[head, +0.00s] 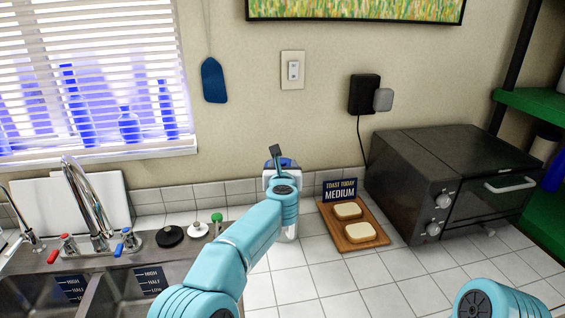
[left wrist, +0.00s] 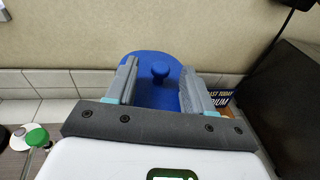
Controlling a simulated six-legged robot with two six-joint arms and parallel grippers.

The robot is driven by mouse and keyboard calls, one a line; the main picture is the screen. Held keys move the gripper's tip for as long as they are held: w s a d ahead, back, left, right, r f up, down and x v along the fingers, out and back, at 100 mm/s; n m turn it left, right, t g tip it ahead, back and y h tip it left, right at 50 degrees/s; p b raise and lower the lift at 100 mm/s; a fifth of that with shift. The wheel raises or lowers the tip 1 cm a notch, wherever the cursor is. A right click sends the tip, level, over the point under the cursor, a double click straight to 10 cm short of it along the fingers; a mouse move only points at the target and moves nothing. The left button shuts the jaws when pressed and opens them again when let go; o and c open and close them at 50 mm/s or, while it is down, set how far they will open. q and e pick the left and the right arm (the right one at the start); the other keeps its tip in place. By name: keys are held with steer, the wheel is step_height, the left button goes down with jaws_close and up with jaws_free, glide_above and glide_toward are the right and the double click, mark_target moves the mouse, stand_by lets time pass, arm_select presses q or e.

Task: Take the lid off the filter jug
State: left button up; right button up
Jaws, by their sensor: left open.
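In the head view my left gripper (head: 277,154) is at the jug on the counter, and my arm hides most of the jug. A bit of the blue lid (head: 288,163) shows there. My right gripper is out of view; only part of that arm shows at the lower right.
A wooden board (head: 350,238) with two bread slices and a "Toast today medium" sign (head: 341,191) lies right of the jug. A dark toaster oven (head: 410,185) stands farther right. The sink tap (head: 90,205) and a green-topped item (head: 217,217) are to the left. Front counter tiles are clear.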

arm_select(q)
steer(key=shift+w, duration=0.1)
steer(key=c, duration=0.4)
jaws_close()
step_height(320, 180, up, 10)
steer(key=p, duration=0.6)
